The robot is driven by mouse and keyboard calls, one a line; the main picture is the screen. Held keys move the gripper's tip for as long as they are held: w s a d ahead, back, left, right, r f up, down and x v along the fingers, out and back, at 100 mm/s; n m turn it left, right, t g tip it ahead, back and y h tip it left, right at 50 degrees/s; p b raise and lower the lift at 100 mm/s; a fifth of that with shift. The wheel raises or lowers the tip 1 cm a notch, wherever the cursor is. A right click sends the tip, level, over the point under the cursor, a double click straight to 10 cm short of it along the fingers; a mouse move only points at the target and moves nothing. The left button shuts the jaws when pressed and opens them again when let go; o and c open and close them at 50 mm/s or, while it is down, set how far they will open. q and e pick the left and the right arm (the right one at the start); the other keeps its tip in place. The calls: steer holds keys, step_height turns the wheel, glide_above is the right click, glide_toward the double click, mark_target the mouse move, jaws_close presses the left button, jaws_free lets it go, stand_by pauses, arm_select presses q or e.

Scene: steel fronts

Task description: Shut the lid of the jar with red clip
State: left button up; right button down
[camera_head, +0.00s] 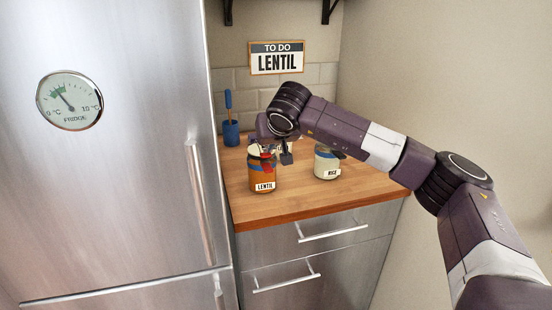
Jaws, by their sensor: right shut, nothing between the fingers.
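The jar labelled LENTIL (262,175) stands upright on the wooden counter, with orange-brown contents and red and blue parts near its top. The red part (268,165) looks like its clip. Its lid is partly hidden behind my wrist, so I cannot tell its angle. My right gripper (287,159) is shut and empty, pointing down just right of the LENTIL jar's top; I cannot tell if it touches. The jar labelled RICE (327,163) stands to the right, pale inside, with a dark part at its top. My left gripper is not in view.
A blue cup (231,133) with a blue-handled tool stands at the back left. A sign (277,57) reads TO DO LENTIL on the wall. A tall steel fridge (120,190) bounds the left. The counter front (300,208) is clear.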

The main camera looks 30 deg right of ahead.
step_height(320, 180, up, 2)
steer(key=shift+r+p, duration=0.25)
steer(key=shift+p, duration=0.3)
arm_select(q)
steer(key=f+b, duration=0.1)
steer(key=b, duration=0.1)
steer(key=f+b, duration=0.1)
steer(key=b, duration=0.1)
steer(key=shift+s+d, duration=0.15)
arm_select(e)
steer(key=s+a+f, duration=0.2)
steer(key=s+f, duration=0.1)
steer(key=s, duration=0.6)
steer(key=shift+s+a+f, duration=0.15)
steer(key=shift+a+f, duration=0.1)
steer(key=shift+f, duration=0.1)
